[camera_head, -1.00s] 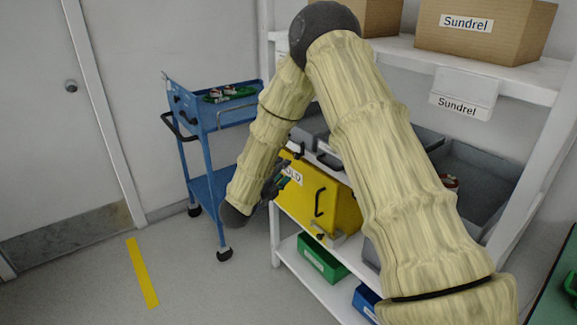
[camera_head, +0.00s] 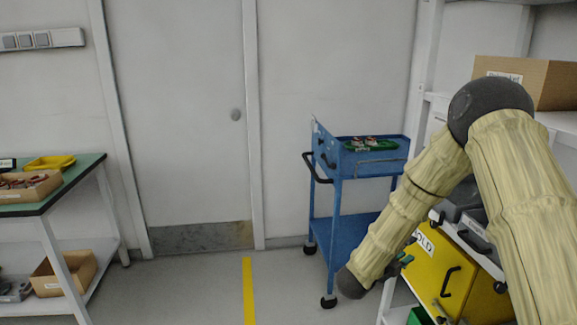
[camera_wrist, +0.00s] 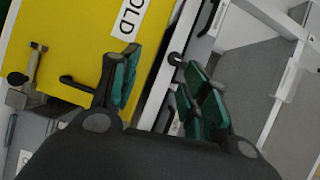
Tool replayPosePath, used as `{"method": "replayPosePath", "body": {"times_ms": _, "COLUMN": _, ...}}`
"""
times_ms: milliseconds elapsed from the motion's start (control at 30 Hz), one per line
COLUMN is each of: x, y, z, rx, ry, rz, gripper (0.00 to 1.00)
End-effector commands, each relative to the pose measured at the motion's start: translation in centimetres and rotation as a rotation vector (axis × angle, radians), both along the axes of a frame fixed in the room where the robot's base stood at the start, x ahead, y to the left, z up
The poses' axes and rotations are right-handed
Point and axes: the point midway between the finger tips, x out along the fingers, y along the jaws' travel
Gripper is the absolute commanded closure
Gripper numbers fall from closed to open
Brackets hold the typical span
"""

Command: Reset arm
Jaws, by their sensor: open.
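My gripper is open and empty, as its spread green-padded fingers (camera_wrist: 160,92) show in the wrist view. In the head view my bent arm crosses the right side, and only a bit of my gripper (camera_head: 404,260) shows behind the forearm's end, in front of the yellow box (camera_head: 450,278). I cannot tell how far the fingers are from the box.
A blue cart (camera_head: 352,222) with a green tray (camera_head: 370,144) stands left of the white shelf (camera_head: 558,121). A green-topped bench (camera_head: 75,182) is at far left. The floor around the yellow stripe (camera_head: 249,290) is clear. A cardboard box (camera_head: 552,85) is on the upper shelf.

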Motion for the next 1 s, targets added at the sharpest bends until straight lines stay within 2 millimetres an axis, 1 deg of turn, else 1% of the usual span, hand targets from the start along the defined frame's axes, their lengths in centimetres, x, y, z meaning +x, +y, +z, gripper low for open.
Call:
{"method": "replayPosePath", "body": {"times_ms": 133, "x": -2.1, "y": 2.9, "z": -6.2, "rx": -0.044, "ry": 0.313, "rz": 0.212, "gripper": 0.54}}
{"method": "replayPosePath", "body": {"times_ms": 200, "x": -3.8, "y": 4.5, "z": -9.5, "rx": -0.073, "ry": 0.477, "rz": 0.329, "gripper": 0.54}}
{"method": "replayPosePath", "body": {"times_ms": 267, "x": -5.6, "y": 5.9, "z": -12.2, "rx": -0.096, "ry": 0.608, "rz": 0.429, "gripper": 0.54}}
{"method": "replayPosePath", "body": {"times_ms": 300, "x": -7.0, "y": 6.7, "z": -14.0, "rx": -0.113, "ry": 0.695, "rz": 0.495, "gripper": 0.54}}
{"method": "replayPosePath", "body": {"times_ms": 367, "x": -9.2, "y": 8.0, "z": -16.3, "rx": -0.138, "ry": 0.816, "rz": 0.593, "gripper": 0.54}}
{"method": "replayPosePath", "body": {"times_ms": 400, "x": -10.8, "y": 8.9, "z": -17.8, "rx": -0.152, "ry": 0.894, "rz": 0.659, "gripper": 0.54}}
{"method": "replayPosePath", "body": {"times_ms": 467, "x": -13.4, "y": 10.0, "z": -19.7, "rx": -0.177, "ry": 1.008, "rz": 0.758, "gripper": 0.54}}
{"method": "replayPosePath", "body": {"times_ms": 500, "x": -15.3, "y": 10.8, "z": -20.9, "rx": -0.195, "ry": 1.080, "rz": 0.824, "gripper": 0.54}}
{"method": "replayPosePath", "body": {"times_ms": 567, "x": -18.2, "y": 11.8, "z": -22.5, "rx": -0.218, "ry": 1.184, "rz": 0.925, "gripper": 0.54}}
{"method": "replayPosePath", "body": {"times_ms": 633, "x": -21.8, "y": 13.0, "z": -24.1, "rx": -0.244, "ry": 1.299, "rz": 1.045, "gripper": 0.54}}
{"method": "replayPosePath", "body": {"times_ms": 667, "x": -23.4, "y": 13.4, "z": -24.6, "rx": -0.255, "ry": 1.346, "rz": 1.096, "gripper": 0.54}}
{"method": "replayPosePath", "body": {"times_ms": 700, "x": -25.5, "y": 14.0, "z": -25.3, "rx": -0.269, "ry": 1.405, "rz": 1.166, "gripper": 0.54}}
{"method": "replayPosePath", "body": {"times_ms": 733, "x": -27.2, "y": 14.3, "z": -25.7, "rx": -0.278, "ry": 1.450, "rz": 1.217, "gripper": 0.54}}
{"method": "replayPosePath", "body": {"times_ms": 767, "x": -28.8, "y": 14.7, "z": -26.0, "rx": -0.290, "ry": 1.490, "rz": 1.270, "gripper": 0.54}}
{"method": "replayPosePath", "body": {"times_ms": 800, "x": -31.0, "y": 15.2, "z": -26.4, "rx": -0.302, "ry": 1.546, "rz": 1.342, "gripper": 0.54}}
{"method": "replayPosePath", "body": {"times_ms": 867, "x": -34.3, "y": 15.7, "z": -26.8, "rx": -0.322, "ry": 1.618, "rz": 1.448, "gripper": 0.54}}
{"method": "replayPosePath", "body": {"times_ms": 900, "x": -36.4, "y": 16.1, "z": -26.9, "rx": -0.331, "ry": 1.662, "rz": 1.515, "gripper": 0.54}}
{"method": "replayPosePath", "body": {"times_ms": 967, "x": -39.1, "y": 16.5, "z": -27.0, "rx": -0.345, "ry": 1.715, "rz": 1.608, "gripper": 0.54}}
{"method": "replayPosePath", "body": {"times_ms": 1000, "x": -40.7, "y": 16.7, "z": -26.9, "rx": -0.353, "ry": 1.746, "rz": 1.663, "gripper": 0.54}}
